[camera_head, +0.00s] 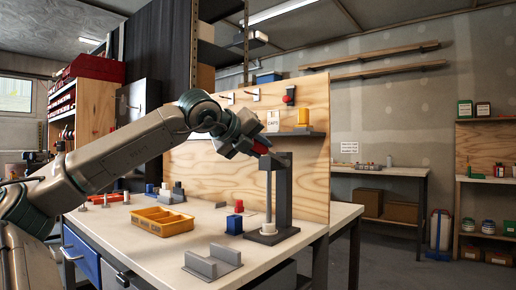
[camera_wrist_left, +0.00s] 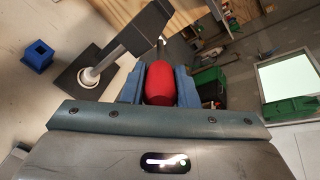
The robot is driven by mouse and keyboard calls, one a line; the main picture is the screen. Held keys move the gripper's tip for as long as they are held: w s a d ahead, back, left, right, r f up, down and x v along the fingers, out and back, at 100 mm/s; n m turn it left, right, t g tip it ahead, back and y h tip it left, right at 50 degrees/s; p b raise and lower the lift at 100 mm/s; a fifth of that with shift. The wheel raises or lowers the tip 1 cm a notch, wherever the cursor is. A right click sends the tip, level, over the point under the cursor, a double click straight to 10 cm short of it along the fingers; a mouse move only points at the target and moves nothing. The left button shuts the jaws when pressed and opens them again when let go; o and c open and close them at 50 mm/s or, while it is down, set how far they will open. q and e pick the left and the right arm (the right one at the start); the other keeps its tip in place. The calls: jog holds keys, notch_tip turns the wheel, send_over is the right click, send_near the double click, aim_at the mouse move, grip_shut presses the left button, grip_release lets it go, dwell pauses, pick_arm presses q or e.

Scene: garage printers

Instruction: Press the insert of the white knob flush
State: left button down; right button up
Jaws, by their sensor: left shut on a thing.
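A dark grey lever press (camera_head: 284,190) stands near the right front edge of the workbench. Its pale upright ram points down at a white knob (camera_head: 268,229) on the press base; the knob is small here and its insert cannot be made out. The knob also shows as a white ring in the left wrist view (camera_wrist_left: 91,76). My left gripper (camera_head: 254,147) is at the top of the press, shut on the red lever handle (camera_wrist_left: 160,83), which lies between its blue fingers. My right gripper is not in view.
A grey slotted holder (camera_head: 212,262) is at the front, and a yellow divided tray (camera_head: 162,222) farther left. A plywood board (camera_head: 205,170) rises behind the press.

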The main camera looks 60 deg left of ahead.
pick_arm(q)
jog(key=c, duration=1.1)
grip_release()
jog(key=v, duration=1.1)
jog(key=shift+d+f, duration=0.1)
jog(key=shift+f, duration=0.05)
